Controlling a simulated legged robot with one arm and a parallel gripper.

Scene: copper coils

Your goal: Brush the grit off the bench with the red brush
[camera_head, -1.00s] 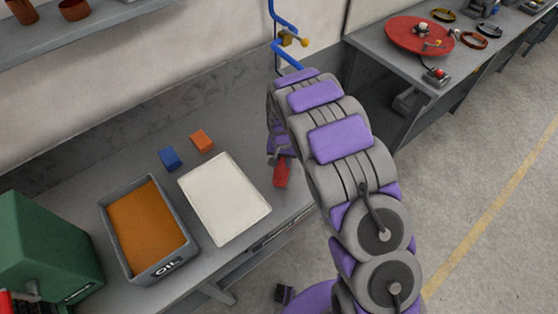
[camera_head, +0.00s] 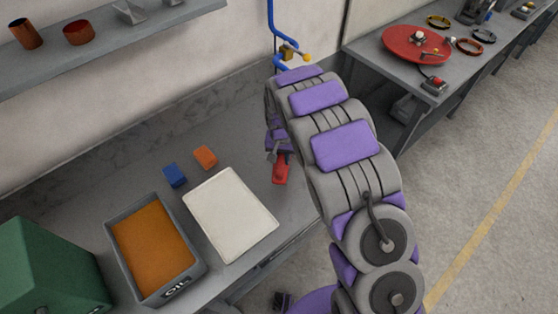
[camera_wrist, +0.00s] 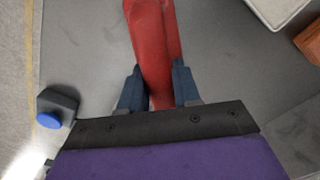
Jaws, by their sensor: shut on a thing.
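My gripper (camera_head: 279,152) is shut on the red brush (camera_head: 281,170) at the right end of the grey bench (camera_head: 125,180). In the wrist view, the two dark blue fingers of my gripper (camera_wrist: 157,88) stand either side of the red brush (camera_wrist: 150,40), which points away from the palm. The brush's bristles cannot be made out. In the head view my arm hides part of the bench behind it. A few faint specks show on the bench in the wrist view, too small to tell whether they are grit.
A white tray (camera_head: 230,213), an oil bin (camera_head: 112,243), a blue block (camera_head: 174,175) and an orange block (camera_head: 205,157) sit left of the brush. A green box (camera_head: 50,265) stands farther left. A blue button on a dark box (camera_wrist: 55,107) shows near my gripper.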

